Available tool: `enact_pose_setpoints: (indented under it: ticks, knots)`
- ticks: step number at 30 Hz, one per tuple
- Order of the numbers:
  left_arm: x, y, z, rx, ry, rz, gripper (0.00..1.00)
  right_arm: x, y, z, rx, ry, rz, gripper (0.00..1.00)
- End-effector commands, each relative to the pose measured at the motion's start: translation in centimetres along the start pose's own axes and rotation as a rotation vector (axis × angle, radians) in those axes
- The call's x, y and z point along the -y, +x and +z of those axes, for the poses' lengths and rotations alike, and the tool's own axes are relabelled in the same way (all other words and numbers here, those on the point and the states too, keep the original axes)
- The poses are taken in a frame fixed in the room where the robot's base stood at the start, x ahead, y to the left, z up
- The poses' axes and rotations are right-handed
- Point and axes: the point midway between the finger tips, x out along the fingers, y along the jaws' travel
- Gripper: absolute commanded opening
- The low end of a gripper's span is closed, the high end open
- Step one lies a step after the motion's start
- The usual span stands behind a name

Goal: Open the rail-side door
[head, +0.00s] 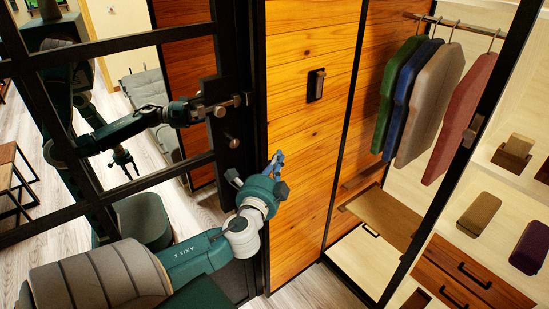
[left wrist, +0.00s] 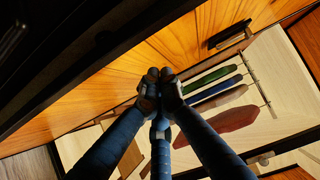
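An orange wooden panel door (head: 300,190) with a black pull handle (head: 316,85) stands beside the hanging-rail compartment. The handle also shows in the left wrist view (left wrist: 230,38). Left of it is a black-framed mirrored panel (head: 110,45), with a metal fitting (head: 222,106) at its edge. My left gripper (head: 276,162) is in front of the wooden panel, below and left of the handle and apart from it. In the left wrist view its fingertips (left wrist: 160,78) are together with nothing visible between them. My right gripper is not directly seen.
Several garments (head: 430,100) hang from a rail (head: 455,24) at the right. Shelves with small boxes and drawers (head: 470,270) fill the right side. The mirror reflects my own body and arms. A strip of floor (head: 310,290) is clear below the wooden panel.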

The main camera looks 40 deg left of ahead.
Motion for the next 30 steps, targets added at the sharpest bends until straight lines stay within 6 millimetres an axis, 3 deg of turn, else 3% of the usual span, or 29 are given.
enact_pose_setpoints:
  ticks: [7,17,22,30]
  knots:
    - [-0.4,-2.0,0.9,0.000,0.000,0.003,0.00,-2.2,0.8,1.2,0.016,-0.004,0.024,0.43]
    - [-0.4,-6.6,2.8,0.001,0.000,0.004,0.00,1.5,2.3,-0.4,-0.009,0.001,-0.016,0.43]
    - [-0.3,-8.4,3.5,0.002,-0.001,0.004,0.00,0.8,2.8,-0.1,-0.006,-0.004,-0.008,0.43]
    - [0.0,-9.1,3.8,0.000,0.001,0.000,0.00,-0.7,2.9,0.4,0.001,-0.002,0.008,0.43]
